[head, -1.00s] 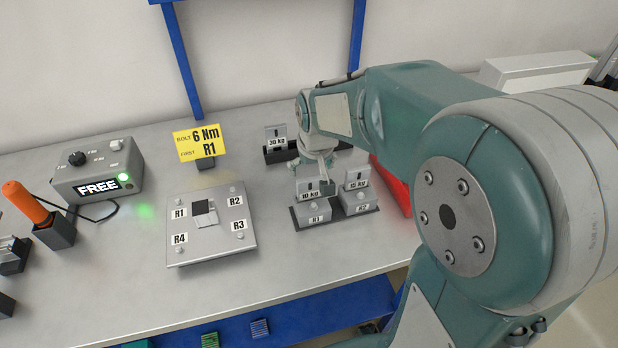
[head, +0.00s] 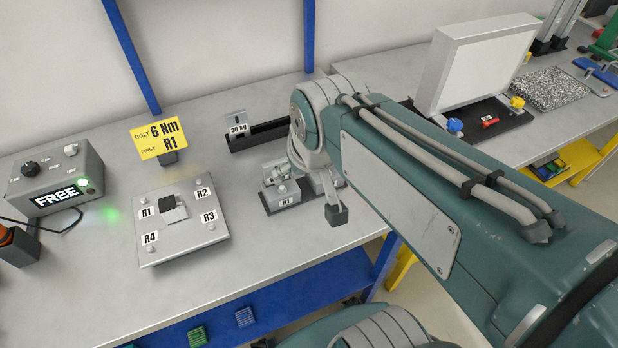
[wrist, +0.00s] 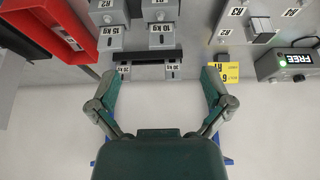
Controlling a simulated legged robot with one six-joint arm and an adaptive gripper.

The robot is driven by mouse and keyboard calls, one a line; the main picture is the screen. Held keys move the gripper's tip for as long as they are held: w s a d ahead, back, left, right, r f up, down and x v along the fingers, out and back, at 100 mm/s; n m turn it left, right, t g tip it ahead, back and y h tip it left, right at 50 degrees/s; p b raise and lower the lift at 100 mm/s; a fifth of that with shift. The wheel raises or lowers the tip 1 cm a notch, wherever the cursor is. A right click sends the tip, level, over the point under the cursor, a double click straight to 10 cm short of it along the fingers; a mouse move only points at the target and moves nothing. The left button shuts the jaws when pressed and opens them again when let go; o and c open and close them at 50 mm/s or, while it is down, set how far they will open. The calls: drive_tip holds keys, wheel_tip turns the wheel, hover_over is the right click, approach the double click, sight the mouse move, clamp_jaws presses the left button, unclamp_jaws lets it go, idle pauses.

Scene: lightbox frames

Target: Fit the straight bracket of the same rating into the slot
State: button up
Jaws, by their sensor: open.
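A grey bracket marked 30 kg (head: 238,122) stands upright in a black rack (head: 275,133). In the wrist view it shows upside down (wrist: 172,72), with a second bracket (wrist: 124,72) beside it, apparently 20 kg. Brackets marked 10 kg (wrist: 163,38) and 15 kg (wrist: 107,40) stand on grey blocks. The square plate (head: 160,250), labelled R1 to R4, has a dark slot (head: 171,204) at its middle. My gripper (wrist: 160,76) is open and empty; its fingers spread either side of the rack brackets in the wrist view. My arm hides part of the rack and blocks.
A yellow sign (head: 158,138) reads BOLT 6 Nm, FIRST R1. A grey control box (head: 58,180) shows FREE with a green light. A red tray (wrist: 48,28) lies near the blocks. A large white panel (head: 480,60) stands on the neighbouring bench.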

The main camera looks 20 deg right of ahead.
drive_tip(key=shift+t, duration=0.4)
drive_tip(key=s, duration=0.5)
drive_tip(key=shift+f, duration=0.15)
idle(1.8)
